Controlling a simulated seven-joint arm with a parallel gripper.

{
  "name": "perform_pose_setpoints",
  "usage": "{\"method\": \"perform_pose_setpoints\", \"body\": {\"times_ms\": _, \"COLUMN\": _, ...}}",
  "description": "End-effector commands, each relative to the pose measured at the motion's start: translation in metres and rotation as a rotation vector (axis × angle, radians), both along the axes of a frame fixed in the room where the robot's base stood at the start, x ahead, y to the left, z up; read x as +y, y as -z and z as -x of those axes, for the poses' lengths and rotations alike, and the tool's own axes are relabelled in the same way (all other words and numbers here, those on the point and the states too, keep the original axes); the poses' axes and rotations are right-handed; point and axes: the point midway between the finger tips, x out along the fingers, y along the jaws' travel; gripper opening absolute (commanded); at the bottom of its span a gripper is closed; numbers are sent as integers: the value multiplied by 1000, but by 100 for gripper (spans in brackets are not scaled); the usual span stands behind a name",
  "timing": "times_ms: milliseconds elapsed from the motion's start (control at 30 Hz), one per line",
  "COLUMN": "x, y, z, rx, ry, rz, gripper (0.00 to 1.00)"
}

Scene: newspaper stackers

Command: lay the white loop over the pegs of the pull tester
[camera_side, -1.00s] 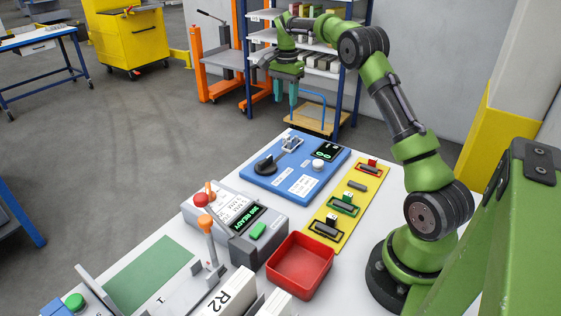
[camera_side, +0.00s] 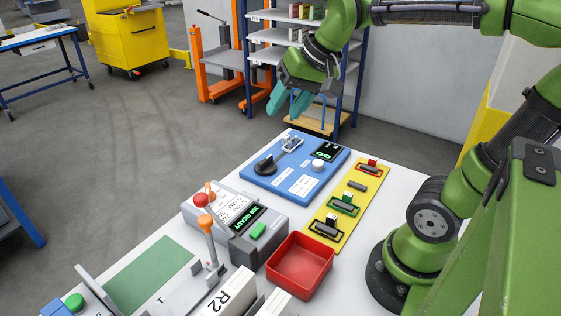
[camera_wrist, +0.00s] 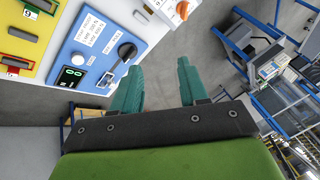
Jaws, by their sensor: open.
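A blue panel (camera_side: 262,183), seemingly the pull tester, lies on the white table with a lit display, a black knob (camera_side: 265,164) and a round white knob (camera_side: 318,165). A small pale frame-like piece (camera_side: 291,144) is at its far edge; I cannot tell whether this is the white loop. No other white loop is clear. My gripper (camera_side: 287,103) is open and empty, raised beyond the panel's far edge, teal fingers tilted downward. In the wrist view my gripper (camera_wrist: 160,82) shows bare floor between its fingers, with the blue panel (camera_wrist: 80,50) at upper left.
A yellow board (camera_side: 320,213) carries red, green and black outlined frames with small blocks. A shelf rack (camera_side: 270,55) is behind my gripper.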

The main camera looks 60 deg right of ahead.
Motion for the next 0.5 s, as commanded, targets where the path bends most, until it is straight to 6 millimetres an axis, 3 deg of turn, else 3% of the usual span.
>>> {"method": "perform_pose_setpoints", "body": {"times_ms": 33, "x": 13, "y": 6, "z": 20, "rx": -40, "ry": -55, "rz": 12, "gripper": 43}}
{"method": "perform_pose_setpoints", "body": {"times_ms": 200, "x": 35, "y": 30, "z": 58, "rx": -130, "ry": -175, "rz": 45, "gripper": 43}}
{"method": "perform_pose_setpoints", "body": {"times_ms": 500, "x": 41, "y": 42, "z": 71, "rx": -164, "ry": -217, "rz": 59, "gripper": 43}}
